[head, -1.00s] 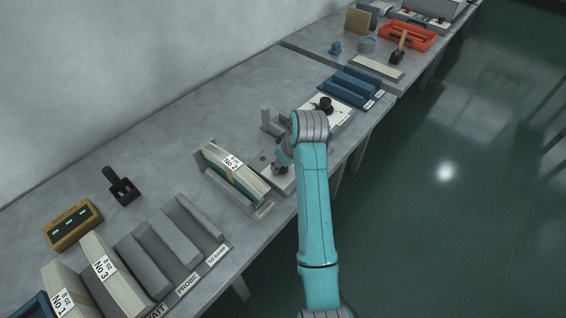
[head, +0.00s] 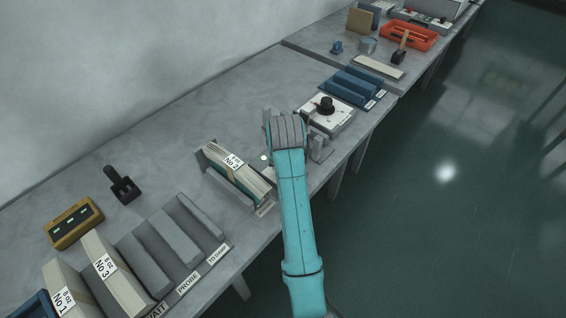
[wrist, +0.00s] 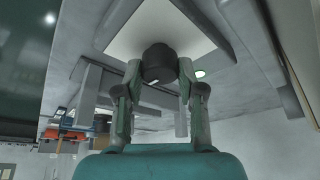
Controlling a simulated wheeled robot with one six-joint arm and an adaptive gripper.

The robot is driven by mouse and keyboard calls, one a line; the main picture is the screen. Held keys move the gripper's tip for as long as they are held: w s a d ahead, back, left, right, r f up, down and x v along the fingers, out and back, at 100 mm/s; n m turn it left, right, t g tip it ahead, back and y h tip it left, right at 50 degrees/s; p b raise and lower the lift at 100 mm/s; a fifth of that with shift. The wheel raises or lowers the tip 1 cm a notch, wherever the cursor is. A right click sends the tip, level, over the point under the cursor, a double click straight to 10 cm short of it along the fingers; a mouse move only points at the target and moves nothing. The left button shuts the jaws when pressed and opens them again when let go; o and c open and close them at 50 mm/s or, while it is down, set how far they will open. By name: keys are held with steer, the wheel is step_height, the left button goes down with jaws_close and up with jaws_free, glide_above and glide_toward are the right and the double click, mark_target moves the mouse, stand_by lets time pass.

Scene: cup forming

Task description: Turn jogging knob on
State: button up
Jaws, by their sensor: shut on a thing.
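In the wrist view a round black knob (wrist: 158,60) with a pale mark stands on a white plate (wrist: 160,22). My gripper (wrist: 160,68) has one finger on each side of the knob and is shut on it. A small round lamp (wrist: 200,73) beside the knob looks bright; it also shows pale green in the head view (head: 263,157). In the head view my arm hides my gripper and the held knob.
Another black knob (head: 326,105) sits on a white box (head: 342,116) to the right of my arm. A holder with card stock marked No 2 (head: 238,172) stands close on the left. Blue trays (head: 352,86) lie farther back. The bench's rear middle is clear.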

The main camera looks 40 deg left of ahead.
stand_by(0.3)
steer(key=o, duration=1.1)
steer(key=v, duration=0.7)
steer(key=shift+r, duration=0.25)
